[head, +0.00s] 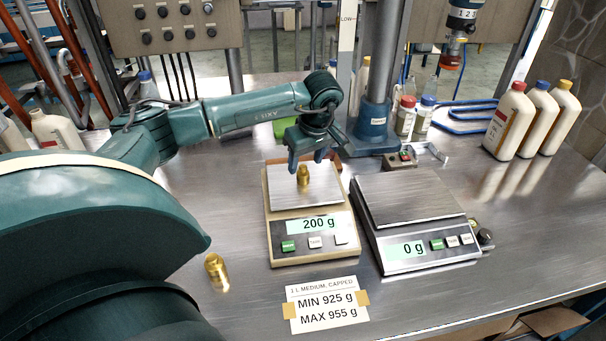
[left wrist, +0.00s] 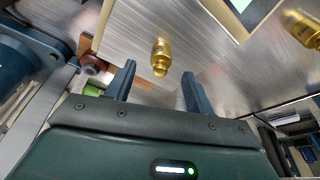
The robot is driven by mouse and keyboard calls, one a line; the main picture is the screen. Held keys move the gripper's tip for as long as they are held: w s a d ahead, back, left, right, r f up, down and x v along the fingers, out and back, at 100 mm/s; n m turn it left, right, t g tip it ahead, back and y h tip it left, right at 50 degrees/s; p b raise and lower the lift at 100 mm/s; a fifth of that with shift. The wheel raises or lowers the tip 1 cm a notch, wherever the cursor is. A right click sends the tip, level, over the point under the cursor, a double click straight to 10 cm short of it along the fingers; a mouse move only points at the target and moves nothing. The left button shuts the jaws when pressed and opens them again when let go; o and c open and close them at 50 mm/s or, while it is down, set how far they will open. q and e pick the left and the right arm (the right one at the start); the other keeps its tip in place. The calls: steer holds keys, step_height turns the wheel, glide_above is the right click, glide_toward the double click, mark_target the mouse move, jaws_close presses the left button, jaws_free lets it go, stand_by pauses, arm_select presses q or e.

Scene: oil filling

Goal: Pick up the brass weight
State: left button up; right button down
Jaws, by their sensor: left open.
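A brass weight (head: 304,177) stands on the pan of the left scale (head: 275,225), whose display reads 200 g. My left gripper (head: 307,164) is open just above and behind this weight. In the left wrist view the weight (left wrist: 161,56) appears between and beyond the two open fingers (left wrist: 157,85), with clear gaps on both sides. A second brass weight (head: 215,270) stands on the table at front left; it also shows in the left wrist view (left wrist: 303,30). My right gripper is not in view.
The right scale (head: 418,250) is empty and reads 0 g. A label card (head: 326,303) lies in front. Capped bottles (head: 510,122) stand at right, with smaller ones (head: 405,117) behind. A blue column (head: 373,115) rises behind the scales. The right tabletop is clear.

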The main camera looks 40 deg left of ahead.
mark_target(304, 167)
arm_select(q)
steer(key=x, duration=0.4)
steer(key=shift+a+f+p, duration=0.15)
steer(key=shift+f+p, duration=0.1)
steer(key=shift+p, duration=0.05)
steer(key=shift+c, duration=0.3)
